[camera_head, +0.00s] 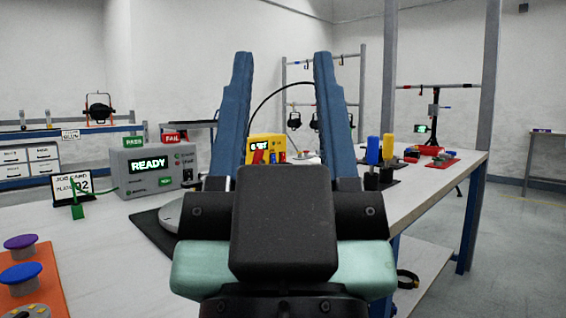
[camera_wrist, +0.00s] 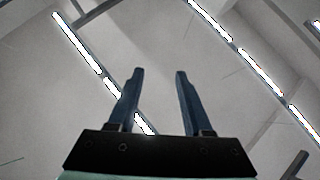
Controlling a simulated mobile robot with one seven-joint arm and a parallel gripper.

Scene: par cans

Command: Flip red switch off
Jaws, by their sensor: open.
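A yellow box (camera_head: 279,142) with a small lit display stands on the table between my fingers in the head view. A small red part (camera_head: 258,157) at its front looks like a switch, but its position is too small to tell. My gripper (camera_head: 282,55) points upward in front of it, nearer the camera, with its two blue fingers wide apart and nothing between them. In the wrist view my gripper (camera_wrist: 160,72) is open and empty against the ceiling.
A grey box (camera_head: 150,182) reading READY stands on the left of the table (camera_head: 110,245). Blue and purple knobs on an orange plate (camera_head: 38,268) are at the lower left. Blue and yellow upright pieces (camera_head: 373,152) stand to the right. A post (camera_head: 480,120) rises at the right edge.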

